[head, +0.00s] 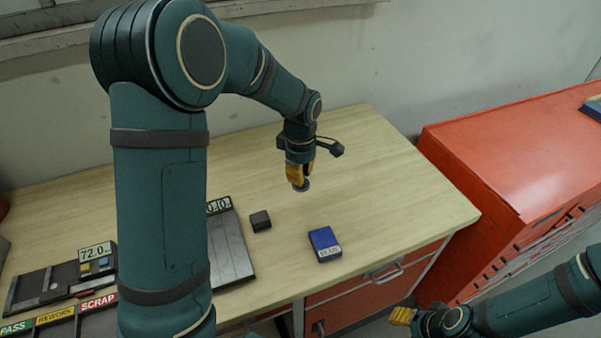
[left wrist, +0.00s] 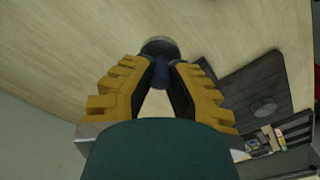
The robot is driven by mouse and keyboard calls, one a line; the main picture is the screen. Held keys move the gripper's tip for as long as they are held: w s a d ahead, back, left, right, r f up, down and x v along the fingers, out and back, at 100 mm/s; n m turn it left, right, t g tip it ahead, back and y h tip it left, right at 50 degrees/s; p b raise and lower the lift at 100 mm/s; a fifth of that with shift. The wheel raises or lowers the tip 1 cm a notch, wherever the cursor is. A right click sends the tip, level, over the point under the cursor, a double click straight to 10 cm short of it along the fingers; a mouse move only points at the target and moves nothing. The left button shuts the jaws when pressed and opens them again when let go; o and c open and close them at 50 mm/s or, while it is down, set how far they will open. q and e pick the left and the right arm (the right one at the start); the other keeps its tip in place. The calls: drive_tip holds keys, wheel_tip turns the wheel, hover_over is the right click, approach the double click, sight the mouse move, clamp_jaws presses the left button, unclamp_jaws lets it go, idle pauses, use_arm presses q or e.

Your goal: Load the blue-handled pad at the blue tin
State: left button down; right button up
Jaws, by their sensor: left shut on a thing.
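My left gripper (head: 299,178) is shut on the blue-handled pad, above the wooden bench, behind and left of the blue tin. In the left wrist view the pad's dark blue handle (left wrist: 161,72) is between the yellow-backed fingers of the gripper (left wrist: 160,82), with a round grey disc beyond it. In the head view only a grey bit of the pad (head: 302,187) shows under the fingertips. The blue tin (head: 324,240) sits closed-looking on the bench with a pale label on its front. My right gripper (head: 402,316) is low at the right, off the bench; its jaw opening is unclear.
A small dark block (head: 260,220) stands left of the tin. Further left are a dark slab (head: 232,255) with a number display, a device reading 72.0 (head: 97,254), and a labelled sorting tray (head: 60,318). A red cabinet (head: 500,160) stands right. The bench's right part is clear.

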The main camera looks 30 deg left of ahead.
use_arm(q)
drive_tip(key=s+d+p, duration=0.3)
drive_tip(key=s+d, duration=0.4)
drive_tip(key=d, duration=0.3)
drive_tip(key=shift+f+b, duration=2.2)
drive_tip(key=shift+f, duration=1)
drive_tip(key=shift+s+a+f+b, duration=0.1)
drive_tip(key=shift+f+b, duration=0.45)
wheel_tip(320, 180, up, 7)
drive_tip(key=p, duration=0.5)
idle(0.8)
